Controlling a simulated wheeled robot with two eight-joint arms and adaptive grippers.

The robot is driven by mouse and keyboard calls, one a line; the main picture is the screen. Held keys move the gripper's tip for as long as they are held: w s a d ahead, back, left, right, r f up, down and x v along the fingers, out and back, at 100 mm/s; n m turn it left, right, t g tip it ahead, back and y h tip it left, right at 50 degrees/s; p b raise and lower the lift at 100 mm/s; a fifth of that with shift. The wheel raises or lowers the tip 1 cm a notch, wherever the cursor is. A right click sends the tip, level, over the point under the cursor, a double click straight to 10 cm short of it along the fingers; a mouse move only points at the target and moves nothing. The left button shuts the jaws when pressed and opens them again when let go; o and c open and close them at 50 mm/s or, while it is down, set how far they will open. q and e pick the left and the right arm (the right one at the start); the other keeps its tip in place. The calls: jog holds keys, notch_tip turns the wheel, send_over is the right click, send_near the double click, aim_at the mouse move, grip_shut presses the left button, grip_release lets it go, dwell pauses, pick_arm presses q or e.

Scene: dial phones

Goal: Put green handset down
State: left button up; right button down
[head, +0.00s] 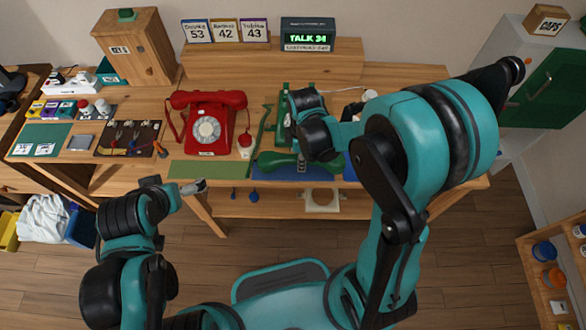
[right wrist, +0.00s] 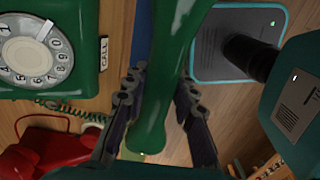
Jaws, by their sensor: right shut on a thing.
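The green handset (head: 275,165) is over the blue mat at the front of the table in the head view, and it runs upright through the middle of the right wrist view (right wrist: 160,75). My right gripper (right wrist: 158,105) is shut on it, one finger on each side. I cannot tell whether the handset touches the mat. The green dial phone (right wrist: 50,45) stands left of the handset in the wrist view. In the head view its body (head: 283,105) is largely hidden by my right arm. My left gripper (head: 197,187) is before the table's front edge, away from the handset; its jaws are too small to judge.
A red dial phone (head: 207,125) with its handset on top stands left of the green phone. A green mat (head: 210,169) lies in front of it. A tool mat (head: 125,140) is further left. A sign reading TALK 34 (head: 307,36) stands at the back.

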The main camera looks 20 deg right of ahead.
aim_at(293, 171)
jog(key=shift+w+a+f+b, duration=0.3)
jog(key=shift+w+a+f, duration=0.65)
jog(key=shift+w+a, duration=0.05)
notch_tip(293, 171, down, 3)
jog(key=shift+f+b, duration=0.1)
jog(key=shift+b, duration=0.75)
jog(key=shift+f, duration=0.35)
jog(key=shift+f, duration=0.1)
jog(key=c, duration=1.2)
grip_release()
